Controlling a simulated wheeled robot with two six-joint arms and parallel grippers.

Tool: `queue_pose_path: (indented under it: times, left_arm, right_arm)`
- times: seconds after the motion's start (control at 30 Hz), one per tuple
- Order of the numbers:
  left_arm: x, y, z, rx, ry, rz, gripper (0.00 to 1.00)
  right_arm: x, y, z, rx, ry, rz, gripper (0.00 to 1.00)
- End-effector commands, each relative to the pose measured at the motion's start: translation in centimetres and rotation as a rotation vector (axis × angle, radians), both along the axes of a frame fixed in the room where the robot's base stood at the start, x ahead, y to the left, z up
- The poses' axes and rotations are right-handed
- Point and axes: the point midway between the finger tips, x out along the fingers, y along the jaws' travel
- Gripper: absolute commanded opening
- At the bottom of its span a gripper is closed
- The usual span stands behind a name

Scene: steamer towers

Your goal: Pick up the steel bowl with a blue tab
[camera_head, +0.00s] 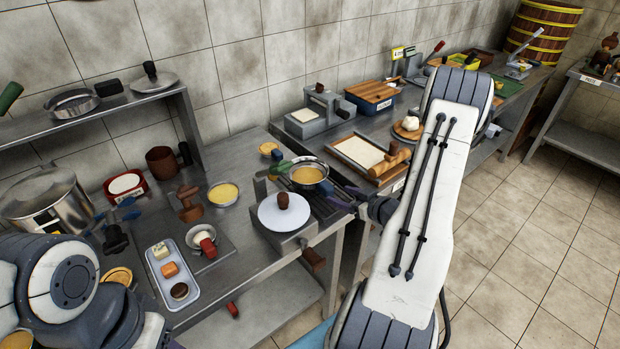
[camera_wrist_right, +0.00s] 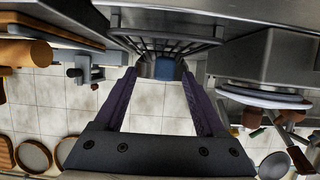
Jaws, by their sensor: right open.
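A steel bowl (camera_head: 309,183) holding something yellow-orange sits on a dark grate at the front of the counter. A blue tab (camera_head: 326,188) shows at its near right side. My right gripper (camera_head: 340,196) reaches in from the right, close to that side. In the right wrist view, the open purple fingers of my right gripper (camera_wrist_right: 160,76) point toward the blue tab (camera_wrist_right: 166,69), which shows between their tips. Whether the fingers touch it cannot be told.
A scale-like steel stand with a white round plate (camera_head: 276,219) is beside the bowl. The dark grate (camera_wrist_right: 165,44) shows above the tab in the wrist view. A framed board with a rolling pin (camera_head: 390,163) lies right. A tray of small foods (camera_head: 188,300) lies left.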

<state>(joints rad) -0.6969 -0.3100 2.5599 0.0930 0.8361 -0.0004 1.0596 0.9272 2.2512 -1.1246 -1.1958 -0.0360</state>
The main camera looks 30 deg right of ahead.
Motion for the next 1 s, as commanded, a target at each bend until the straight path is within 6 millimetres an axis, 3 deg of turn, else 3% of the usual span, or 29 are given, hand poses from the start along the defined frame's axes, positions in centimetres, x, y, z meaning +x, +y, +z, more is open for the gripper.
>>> queue_pose_path:
  times: [0.5, 0.83, 1.0]
  left_arm:
    - [0.0, 0.0, 2.0, 0.0, 0.0, 0.0, 0.5]
    - [0.0, 0.0, 2.0, 0.0, 0.0, 0.0, 0.5]
    - [0.0, 0.0, 2.0, 0.0, 0.0, 0.0, 0.5]
  right_arm:
    - [5.6, 1.2, -2.3, 0.0, 0.002, 0.005, 0.72]
    - [6.2, 1.0, -2.7, 0.0, 0.002, 0.0, 0.72]
    - [6.2, 1.0, -2.7, 0.0, 0.002, 0.0, 0.07]
